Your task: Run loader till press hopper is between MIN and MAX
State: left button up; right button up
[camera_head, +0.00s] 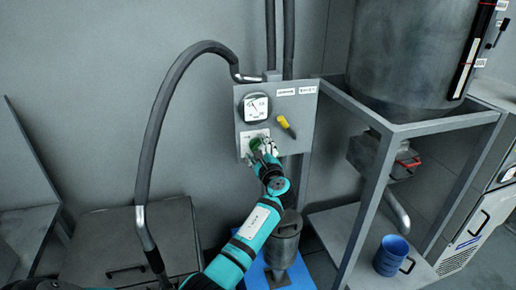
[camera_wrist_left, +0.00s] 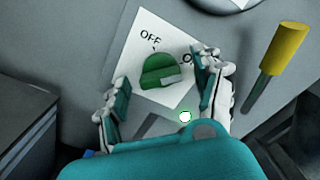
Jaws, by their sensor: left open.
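A grey control box (camera_head: 303,110) on the wall carries a round dial gauge (camera_head: 255,107), a green knob (camera_head: 256,142) and a yellow-handled lever (camera_head: 284,122). In the left wrist view the green knob (camera_wrist_left: 158,72) sits on a white plate marked OFF, with a second word partly hidden. My left gripper (camera_head: 264,150) is at the knob; in the wrist view its open fingers (camera_wrist_left: 163,88) stand on either side of it, and I cannot tell whether they touch it. A large grey hopper (camera_head: 400,45) with a dark-edged sight strip (camera_head: 468,68) stands at right; its level is unreadable.
A grey frame (camera_head: 372,195) holds the hopper, with a red-handled part (camera_head: 408,163) and a spout below. A blue cup (camera_head: 391,256) stands on the frame's lower shelf. A dark hose (camera_head: 160,110) arcs at left. A grey canister (camera_head: 284,240) stands beside my left arm.

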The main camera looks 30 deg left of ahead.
pick_arm(q)
jog(key=shift+a, duration=0.1)
jog(key=c, duration=1.2)
jog(key=shift+f+n+b, duration=0.2)
jog(key=shift+n+b, duration=4.3)
jog(key=shift+b, duration=0.45)
jog(key=shift+f+n+b, duration=0.15)
jog(key=shift+n+b, duration=4.35)
jog(key=shift+b, duration=0.45)
jog(key=o, duration=1.2)
jog(key=shift+r, duration=0.15)
